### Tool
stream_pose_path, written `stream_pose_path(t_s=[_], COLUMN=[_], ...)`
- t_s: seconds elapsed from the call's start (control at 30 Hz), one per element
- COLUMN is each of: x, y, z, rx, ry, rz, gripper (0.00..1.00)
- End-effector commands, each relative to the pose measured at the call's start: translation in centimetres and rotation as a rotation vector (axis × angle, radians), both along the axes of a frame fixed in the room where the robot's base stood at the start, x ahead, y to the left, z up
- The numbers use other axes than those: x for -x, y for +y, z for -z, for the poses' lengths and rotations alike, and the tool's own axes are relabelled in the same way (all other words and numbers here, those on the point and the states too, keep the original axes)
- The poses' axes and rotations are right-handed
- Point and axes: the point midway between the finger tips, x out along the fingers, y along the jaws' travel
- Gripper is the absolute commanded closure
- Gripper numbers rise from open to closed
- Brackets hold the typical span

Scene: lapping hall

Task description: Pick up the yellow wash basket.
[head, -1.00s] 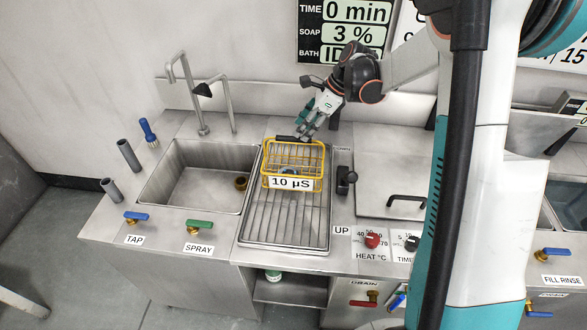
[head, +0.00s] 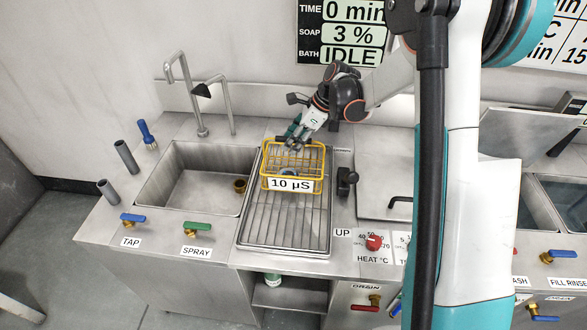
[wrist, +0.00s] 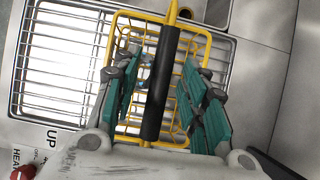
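The yellow wash basket (head: 296,158) stands on the ribbed metal drainboard (head: 287,225) between the sink and the lidded tank. It is a wire basket with a "10 µS" label on its front. In the wrist view the basket (wrist: 205,47) lies below my gripper, and its black handle grip (wrist: 160,85) runs between the two teal-padded fingers. My gripper (wrist: 160,100) is open, with a finger on each side of the handle and gaps visible on both sides. In the head view my gripper (head: 294,140) is at the basket's back top edge. Small contents inside the basket are unclear.
A sink (head: 198,178) with a tall tap (head: 188,95) lies left of the drainboard. A black lever (head: 346,180) and a lidded tank (head: 385,185) are to the right. Blue (head: 133,218) and green (head: 196,251) valve handles sit at the front.

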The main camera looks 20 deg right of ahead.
Motion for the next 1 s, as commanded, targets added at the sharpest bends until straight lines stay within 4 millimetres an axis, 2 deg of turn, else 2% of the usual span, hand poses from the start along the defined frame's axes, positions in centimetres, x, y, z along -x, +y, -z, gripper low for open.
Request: stream_pose_path(t_s=[0.7, 0.87, 0.9, 1.0], x=[0.01, 0.01, 0.0, 0.01], y=[-0.02, -0.01, -0.01, -0.02], z=[0.49, 0.48, 0.48, 0.49], rx=[0.0, 0.0, 0.0, 0.0], ry=[0.0, 0.0, 0.0, 0.0], rz=[0.0, 0.0, 0.0, 0.0], gripper=[0.6, 0.97, 1.0, 1.0])
